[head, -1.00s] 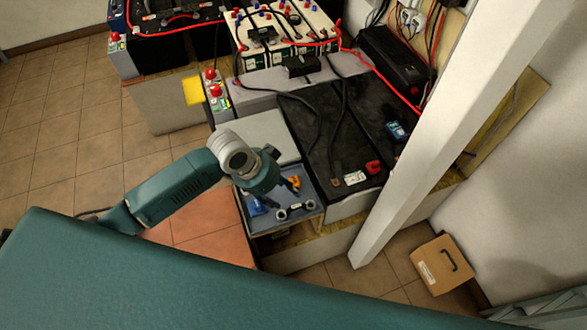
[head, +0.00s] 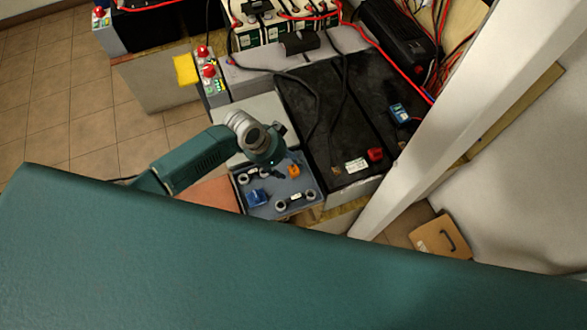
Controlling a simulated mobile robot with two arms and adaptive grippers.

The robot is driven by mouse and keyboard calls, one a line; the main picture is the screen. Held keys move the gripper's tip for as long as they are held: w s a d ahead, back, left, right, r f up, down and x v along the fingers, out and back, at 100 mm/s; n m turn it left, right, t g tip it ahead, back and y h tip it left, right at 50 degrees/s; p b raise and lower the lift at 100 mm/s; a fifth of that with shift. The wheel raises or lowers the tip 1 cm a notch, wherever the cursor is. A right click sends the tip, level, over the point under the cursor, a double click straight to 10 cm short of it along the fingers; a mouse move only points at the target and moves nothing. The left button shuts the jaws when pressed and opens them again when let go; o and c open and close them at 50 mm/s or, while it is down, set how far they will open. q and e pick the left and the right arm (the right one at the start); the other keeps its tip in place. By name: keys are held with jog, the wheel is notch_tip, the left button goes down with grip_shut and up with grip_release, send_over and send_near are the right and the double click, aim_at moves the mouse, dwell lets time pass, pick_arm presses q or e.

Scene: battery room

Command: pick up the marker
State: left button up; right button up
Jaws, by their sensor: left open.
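I cannot pick out a marker in the head view; it may be hidden or too small to tell. My left gripper (head: 276,170) is over the back part of a blue-grey tray (head: 310,193), pointing down, open, with nothing seen between its fingers. Its arm and wrist hide part of the tray's back and left side. In the tray lie a blue object (head: 257,198), an orange object (head: 293,171) and dark links with pale ring ends (head: 295,201). My right gripper is not in view.
Behind the tray are a light grey flat surface (head: 262,112) and large black batteries (head: 335,130) with loose cables. A white post (head: 435,110) stands at the right. A cardboard box (head: 440,237) is on the floor. A large teal surface, apparently mine, covers the bottom.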

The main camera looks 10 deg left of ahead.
aim_at(293, 169)
pick_arm(q)
jog(key=shift+x, duration=1.25)
jog(key=shift+d+f, duration=0.2)
jog(key=shift+f, duration=0.15)
jog(key=shift+w+f, duration=0.1)
jog(key=c, duration=0.7)
jog(key=shift+c, duration=0.7)
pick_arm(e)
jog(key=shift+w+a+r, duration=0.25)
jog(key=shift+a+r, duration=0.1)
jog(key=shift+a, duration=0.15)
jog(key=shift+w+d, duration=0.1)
